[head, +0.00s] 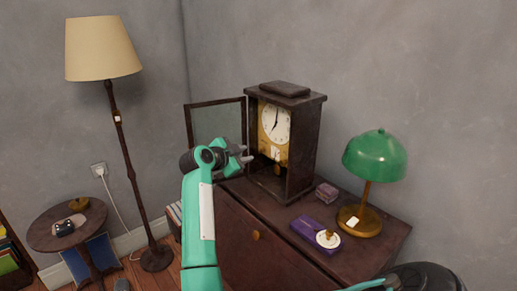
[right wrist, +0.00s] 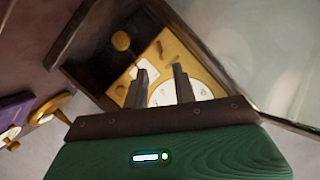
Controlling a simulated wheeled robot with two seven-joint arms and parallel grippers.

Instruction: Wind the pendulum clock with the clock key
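The pendulum clock (head: 315,125) stands upright on the cabinet, its glazed door (head: 217,122) swung open to the left. Its white dial (head: 275,122) sits on a gold plate with a small white tag below. My right gripper (head: 246,155) is in front of the open clock, left of its lower dial plate. In the right wrist view, the fingers (right wrist: 157,76) are apart with nothing clearly between them, pointing at the gold plate (right wrist: 178,50); the round pendulum bob (right wrist: 122,41) shows beyond. I cannot make out the clock key. My left gripper is not in view.
On the cabinet (head: 385,238), right of the clock, are a small box (head: 326,192), a purple box (head: 305,232) with a white-and-gold object, and a green lamp (head: 376,157). A floor lamp (head: 103,47) and round side table (head: 42,240) stand left.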

